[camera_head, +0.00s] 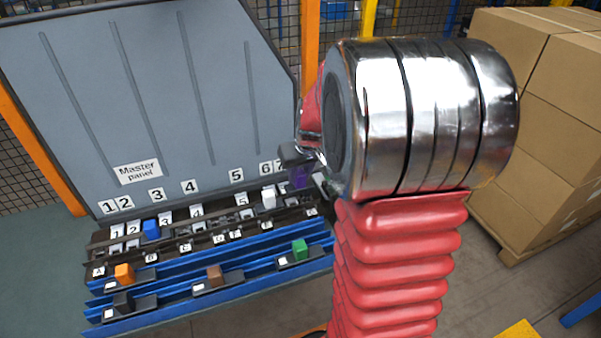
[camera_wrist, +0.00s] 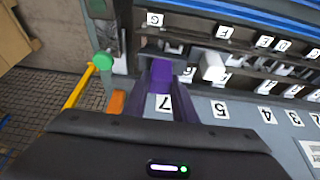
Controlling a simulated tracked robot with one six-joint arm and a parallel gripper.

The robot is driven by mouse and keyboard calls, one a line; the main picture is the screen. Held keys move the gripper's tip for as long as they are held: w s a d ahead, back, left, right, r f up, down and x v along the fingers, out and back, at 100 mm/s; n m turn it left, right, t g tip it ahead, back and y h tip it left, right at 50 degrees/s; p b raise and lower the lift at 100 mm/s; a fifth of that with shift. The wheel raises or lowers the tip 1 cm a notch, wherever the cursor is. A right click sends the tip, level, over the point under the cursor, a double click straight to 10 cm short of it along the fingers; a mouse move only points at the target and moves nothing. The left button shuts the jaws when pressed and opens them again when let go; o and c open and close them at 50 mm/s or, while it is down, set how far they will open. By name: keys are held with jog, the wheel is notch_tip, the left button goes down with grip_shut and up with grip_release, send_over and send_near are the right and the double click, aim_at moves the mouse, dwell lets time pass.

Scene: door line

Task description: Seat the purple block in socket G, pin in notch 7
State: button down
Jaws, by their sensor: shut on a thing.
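The purple block (camera_head: 299,178) is in my gripper (camera_head: 308,165), at the right end of the socket rail, mostly covered by my wrist in the head view. In the wrist view the purple block (camera_wrist: 162,76) sits at the shut jaws, between the label 7 (camera_wrist: 163,104) and the label G (camera_wrist: 155,19). The label G (camera_head: 311,211) also shows at the rail's right end in the head view. I cannot tell whether the block touches socket G, and its pin and notch 7 are not clear to see.
A white block (camera_head: 268,197) stands in the rail left of the purple one, and a blue block (camera_head: 151,229) farther left. Orange (camera_head: 124,272), brown (camera_head: 215,275), green (camera_head: 300,249) and black (camera_head: 123,301) blocks sit on the blue racks in front. Cardboard boxes (camera_head: 535,90) stand at the right.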

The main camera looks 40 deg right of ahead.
aim_at(300, 185)
jog(key=shift+f, duration=0.15)
jog(key=shift+f, duration=2.15)
jog(key=c, duration=1.4)
grip_release()
jog(key=shift+o, duration=0.2)
jog(key=v, duration=1.3)
jog(key=shift+r, duration=0.3)
jog(key=shift+s, duration=0.15)
